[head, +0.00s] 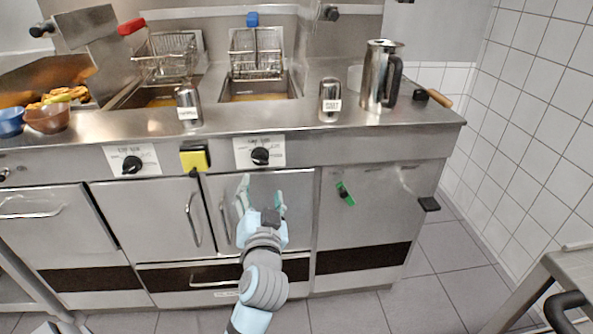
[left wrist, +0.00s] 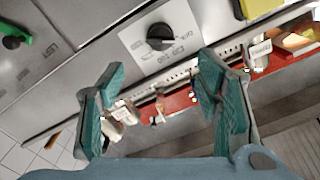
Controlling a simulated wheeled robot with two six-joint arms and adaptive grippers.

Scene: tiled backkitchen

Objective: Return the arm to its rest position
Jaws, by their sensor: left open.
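My left gripper (head: 262,196) is raised in front of the fryer counter's steel doors in the head view, below the right-hand control dial (head: 260,155). Its two teal fingers are spread apart with nothing between them. My left arm (head: 263,287) reaches up to it from the bottom of the head view. In the left wrist view the open left gripper (left wrist: 163,105) shows both fingers, with a dial (left wrist: 160,37) on a white plate beyond them. My right gripper is not seen.
The steel counter (head: 225,116) holds a metal jug (head: 377,80), two shakers (head: 330,98) (head: 188,104), bowls (head: 48,118) and fryer baskets (head: 256,58). A table (head: 570,268) stands at the right. Tiled floor (head: 425,290) lies open between.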

